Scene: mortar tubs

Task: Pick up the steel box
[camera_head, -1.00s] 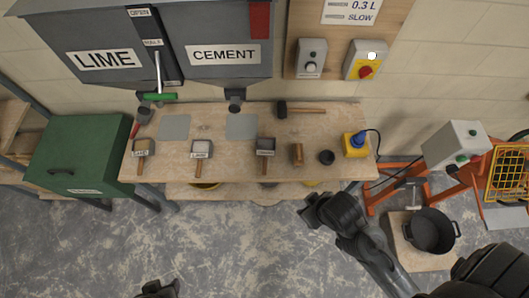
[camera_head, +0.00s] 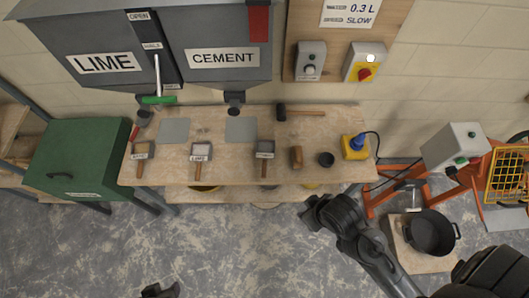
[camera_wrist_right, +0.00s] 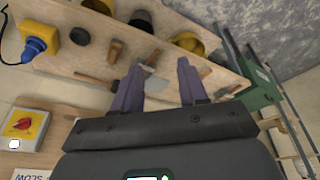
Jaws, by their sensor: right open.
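Three small box-headed metal scoops with wooden handles lie on the bench in the head view: a left one (camera_head: 143,148), a middle one labelled LIME (camera_head: 203,148), and a right one (camera_head: 265,146). I cannot tell which of these, if any, is the steel box. My right gripper (camera_head: 311,208) is in front of the bench's right part, apart from the scoops. In the right wrist view its two fingers (camera_wrist_right: 158,82) are spread, with bench items showing beyond and nothing held. A dark tip of my left gripper (camera_head: 160,291) shows at the bottom edge; its jaws are unclear.
The wooden bench (camera_head: 225,175) also carries a mallet (camera_head: 300,112), a wooden-handled tool (camera_head: 296,157), a dark cup (camera_head: 326,159) and a blue-yellow device (camera_head: 354,146). LIME and CEMENT hoppers (camera_head: 222,75) overhang the back. A green chest (camera_head: 75,160) stands left, a black tub (camera_head: 432,232) right.

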